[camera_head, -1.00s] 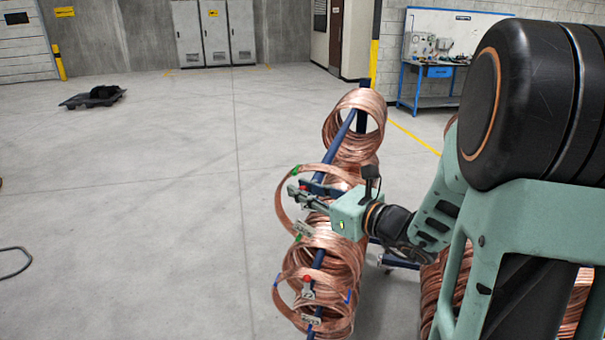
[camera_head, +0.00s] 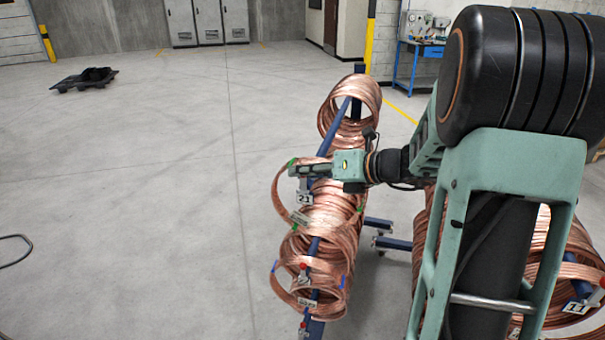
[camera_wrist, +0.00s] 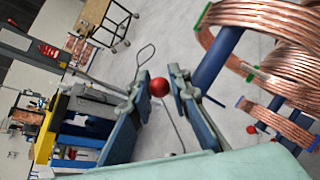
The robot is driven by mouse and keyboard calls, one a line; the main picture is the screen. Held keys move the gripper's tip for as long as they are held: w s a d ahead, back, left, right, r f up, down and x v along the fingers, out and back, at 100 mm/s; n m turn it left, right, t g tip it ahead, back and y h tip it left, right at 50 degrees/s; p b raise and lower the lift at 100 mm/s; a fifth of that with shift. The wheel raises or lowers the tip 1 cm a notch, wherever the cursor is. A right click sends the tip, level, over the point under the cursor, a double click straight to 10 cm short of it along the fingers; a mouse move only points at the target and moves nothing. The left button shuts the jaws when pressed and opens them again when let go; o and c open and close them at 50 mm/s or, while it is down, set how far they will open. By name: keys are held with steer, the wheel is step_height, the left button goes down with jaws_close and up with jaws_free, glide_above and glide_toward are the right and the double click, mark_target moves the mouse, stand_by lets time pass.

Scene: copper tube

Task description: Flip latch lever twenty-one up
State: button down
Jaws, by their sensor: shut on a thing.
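My gripper (camera_head: 298,170) reaches in from the right at the blue rack's arm, just above a white tag marked 21 (camera_head: 304,198). In the wrist view the red ball knob of the latch lever (camera_wrist: 159,87) sits between the two fingertips, and my gripper is shut on it. In the head view the fingers hide the knob and most of the latch. The lever's angle cannot be told.
Copper tube coils (camera_head: 330,235) hang along the blue arm (camera_head: 340,115) around the latch. Another latch with a red knob (camera_head: 304,267) is nearer. More coils hang at the lower right. The open floor (camera_head: 130,200) lies to the left.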

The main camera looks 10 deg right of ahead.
steer(key=shift+f, duration=0.2)
stand_by(0.3)
steer(key=c, duration=1.8)
jaws_free()
steer(key=shift+r, duration=0.1)
steer(key=v, duration=1.2)
steer(key=shift+r, duration=0.1)
